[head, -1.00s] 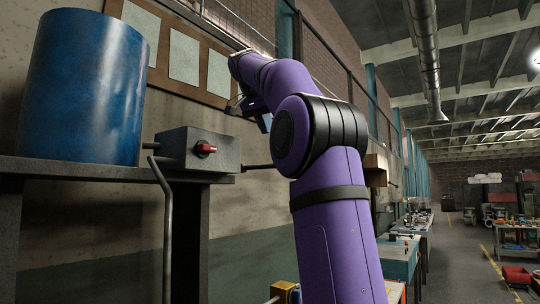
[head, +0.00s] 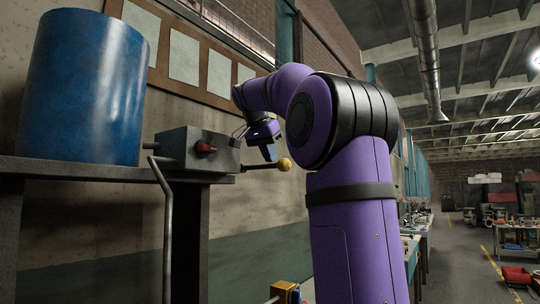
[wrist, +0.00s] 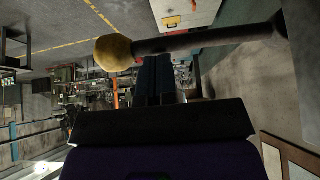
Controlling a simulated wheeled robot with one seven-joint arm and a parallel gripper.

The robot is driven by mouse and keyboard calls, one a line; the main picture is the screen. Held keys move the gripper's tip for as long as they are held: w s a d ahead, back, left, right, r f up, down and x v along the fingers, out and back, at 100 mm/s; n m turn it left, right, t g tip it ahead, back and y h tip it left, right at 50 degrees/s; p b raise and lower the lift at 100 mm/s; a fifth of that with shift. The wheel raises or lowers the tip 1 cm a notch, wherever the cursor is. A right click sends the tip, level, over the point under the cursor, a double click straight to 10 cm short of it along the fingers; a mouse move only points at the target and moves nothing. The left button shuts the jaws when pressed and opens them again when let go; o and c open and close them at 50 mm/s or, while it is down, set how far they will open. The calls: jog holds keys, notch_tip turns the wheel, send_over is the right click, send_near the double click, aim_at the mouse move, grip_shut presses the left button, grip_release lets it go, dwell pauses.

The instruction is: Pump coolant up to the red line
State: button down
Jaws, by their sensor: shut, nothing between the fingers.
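A dark lever (head: 258,166) sticks out to the right of the box and ends in a yellow ball (head: 284,164). The lever (wrist: 215,39) and ball (wrist: 114,53) cross the top of the wrist view, just beyond the fingertips. My gripper (head: 270,152) is shut and empty, close above the lever near the ball; its fingers (wrist: 163,62) are together. Whether they touch the lever, I cannot tell. No red line or coolant level is visible.
The dark shelf (head: 70,172) carries the drum and box. A bent grey pipe (head: 167,220) runs down in front of it. A board with pale sheets (head: 184,57) hangs on the wall behind. Workbenches and an open aisle (head: 465,260) lie to the right.

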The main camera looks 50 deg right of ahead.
aim_at(278, 165)
jog(key=shift+f, duration=0.1)
notch_tip(278, 165, down, 7)
jog(key=m+t, duration=0.1)
jog(key=t, duration=0.3)
jog(key=shift+m+t, duration=0.3)
jog(key=shift+t, duration=0.1)
jog(key=shift+f, duration=0.2)
dwell(0.4)
jog(key=r, duration=0.1)
jog(key=s+r, duration=0.1)
jog(key=r, duration=0.1)
jog(key=s+r, duration=0.1)
jog(key=shift+s+d+r, duration=0.15)
jog(key=shift+s+d, duration=0.05)
jog(key=shift+d, duration=0.1)
jog(key=v, duration=0.9)
jog(key=shift+s, duration=0.4)
